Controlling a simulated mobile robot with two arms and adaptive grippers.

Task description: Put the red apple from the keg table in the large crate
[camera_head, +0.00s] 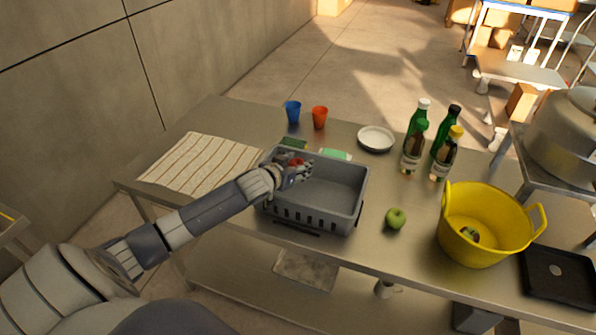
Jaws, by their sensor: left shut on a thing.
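The large grey crate (345,210) stands on the metal table, open at the top. My left gripper (300,170) reaches in from the left over the crate's left part. It is shut on the red apple (297,162), of which only a small red part shows between the fingers. The apple is over or inside the crate's opening; I cannot tell its exact height or whether it touches the crate. My right gripper is not in view.
A green apple (396,218) lies right of the crate, beside a yellow tub (480,205). Several bottles (414,145), a white plate (376,138), a blue cup (292,111) and an orange cup (320,117) stand behind. A striped cloth (195,165) lies left. A black tray (558,275) lies right.

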